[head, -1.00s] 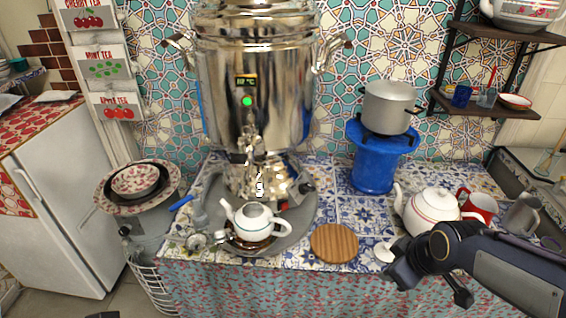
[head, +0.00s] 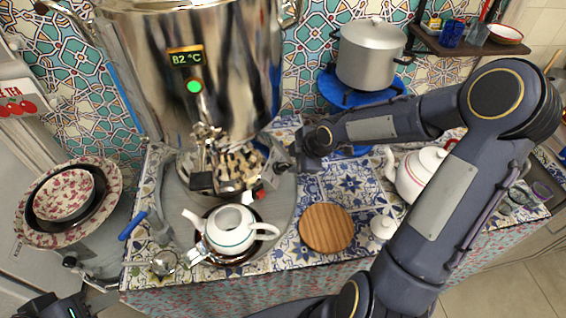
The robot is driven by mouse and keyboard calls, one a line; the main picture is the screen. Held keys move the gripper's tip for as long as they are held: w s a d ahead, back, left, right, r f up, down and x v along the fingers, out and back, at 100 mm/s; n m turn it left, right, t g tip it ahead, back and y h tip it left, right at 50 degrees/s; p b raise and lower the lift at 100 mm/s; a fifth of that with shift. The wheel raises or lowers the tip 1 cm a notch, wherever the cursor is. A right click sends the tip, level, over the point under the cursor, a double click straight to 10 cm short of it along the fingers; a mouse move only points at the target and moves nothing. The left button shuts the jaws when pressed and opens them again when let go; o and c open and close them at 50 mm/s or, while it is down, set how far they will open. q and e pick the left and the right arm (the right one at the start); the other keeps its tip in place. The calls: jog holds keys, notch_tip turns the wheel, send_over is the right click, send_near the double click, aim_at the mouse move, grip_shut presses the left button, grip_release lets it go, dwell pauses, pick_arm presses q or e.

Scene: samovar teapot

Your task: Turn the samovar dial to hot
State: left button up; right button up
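The shiny silver samovar (head: 240,60) stands at the back left of the counter. Its display (head: 186,58) reads 82 °C, above a lit green round light (head: 194,86). A small red part (head: 260,194) shows low on the right of its base. My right gripper (head: 281,158) is at the right side of the samovar base, just above this red part. It is dark and small here, so I cannot tell its opening or whether it touches the dial; the dial is not clearly visible. My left gripper (head: 52,306) is at the bottom left corner, partly cut off, away from the samovar.
A white teapot (head: 230,230) sits below the samovar tap on a grey round tray (head: 285,215). A wooden board (head: 326,228), a small white lid (head: 382,229) and another teapot (head: 415,172) lie to the right. A pot (head: 372,55) stands behind my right forearm.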

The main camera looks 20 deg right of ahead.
aim_at(287, 164)
jog(key=b+x, duration=0.1)
jog(key=x, duration=0.4)
jog(key=shift+f, duration=0.15)
jog(key=c, duration=0.6)
jog(key=shift+w+r+m+g+p, duration=0.1)
jog(key=shift+r+m+g+p, duration=0.25)
jog(key=shift+m+p, duration=0.65)
jog(key=shift+w+d+f+m+g+y+p, duration=0.15)
jog(key=shift+m+g+y+p, duration=0.35)
jog(key=shift+m+p, duration=0.4)
jog(key=shift+f+m+g+y, duration=0.15)
jog(key=shift+m+g+y, duration=0.25)
jog(key=shift+m, duration=0.6)
jog(key=m+g+y, duration=0.1)
jog(key=m, duration=0.2)
jog(key=shift+d+m, duration=0.1)
jog(key=shift+m, duration=0.3)
jog(key=shift+g+y, duration=0.25)
jog(key=shift+y, duration=0.05)
